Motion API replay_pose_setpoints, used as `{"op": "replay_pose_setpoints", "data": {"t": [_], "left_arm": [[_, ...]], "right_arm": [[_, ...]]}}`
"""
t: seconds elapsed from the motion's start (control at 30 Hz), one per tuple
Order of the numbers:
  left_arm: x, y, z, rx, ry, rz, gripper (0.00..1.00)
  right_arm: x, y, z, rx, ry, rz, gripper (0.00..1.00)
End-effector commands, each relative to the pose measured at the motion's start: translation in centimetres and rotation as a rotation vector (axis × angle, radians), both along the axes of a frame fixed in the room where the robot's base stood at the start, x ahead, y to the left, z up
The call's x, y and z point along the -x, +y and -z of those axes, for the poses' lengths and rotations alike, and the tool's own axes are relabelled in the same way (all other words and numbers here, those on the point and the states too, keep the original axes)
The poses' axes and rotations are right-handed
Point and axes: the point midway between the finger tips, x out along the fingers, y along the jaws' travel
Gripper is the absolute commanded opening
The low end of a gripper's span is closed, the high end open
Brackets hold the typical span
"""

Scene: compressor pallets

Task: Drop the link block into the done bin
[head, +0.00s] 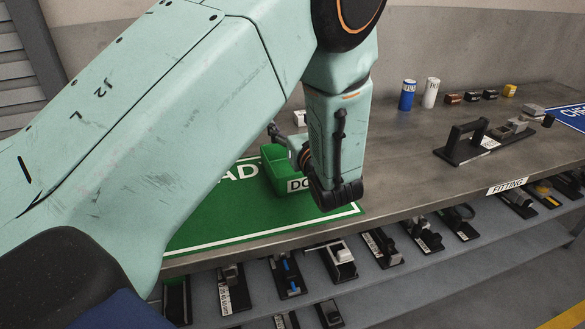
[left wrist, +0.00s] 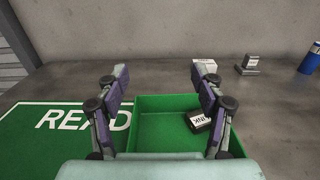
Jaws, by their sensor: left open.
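The green done bin (head: 279,178) sits on the grey bench in the head view, partly hidden by my left wrist, with "DO" showing on its label. In the left wrist view the bin (left wrist: 146,104) lies under and between the fingers. The link block (left wrist: 198,122), small and dark with a white label reading "INK", rests tilted inside the bin, close to the right finger. My left gripper (left wrist: 159,82) is open and empty over the bin, its fingers wide apart. It is mostly hidden behind the wrist in the head view. My right gripper is out of view.
A green mat (head: 215,225) reading "READ" lies beside the bin. A white box (left wrist: 205,66) stands behind the bin. A blue can (head: 407,95), a white can (head: 431,93) and a black fixture (head: 464,146) stand to the right. Several parts fill the shelf (head: 210,300) below.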

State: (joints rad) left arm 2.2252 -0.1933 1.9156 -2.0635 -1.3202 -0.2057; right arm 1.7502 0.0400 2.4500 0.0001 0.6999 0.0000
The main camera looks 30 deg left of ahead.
Motion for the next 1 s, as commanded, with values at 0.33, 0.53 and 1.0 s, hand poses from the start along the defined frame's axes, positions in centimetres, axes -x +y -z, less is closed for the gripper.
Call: {"op": "replay_pose_setpoints", "data": {"t": [0.33, 0.53, 1.0], "left_arm": [[0.0, 0.0, -6.1, 0.000, -0.004, 0.001, 0.68], [0.0, 0.0, -7.4, 0.001, -0.002, 0.000, 0.68], [0.0, 0.0, -7.4, 0.000, -0.001, 0.000, 0.68]], "right_arm": [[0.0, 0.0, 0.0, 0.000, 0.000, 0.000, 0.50], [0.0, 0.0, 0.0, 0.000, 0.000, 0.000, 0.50], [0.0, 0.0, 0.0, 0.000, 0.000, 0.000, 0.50]]}}
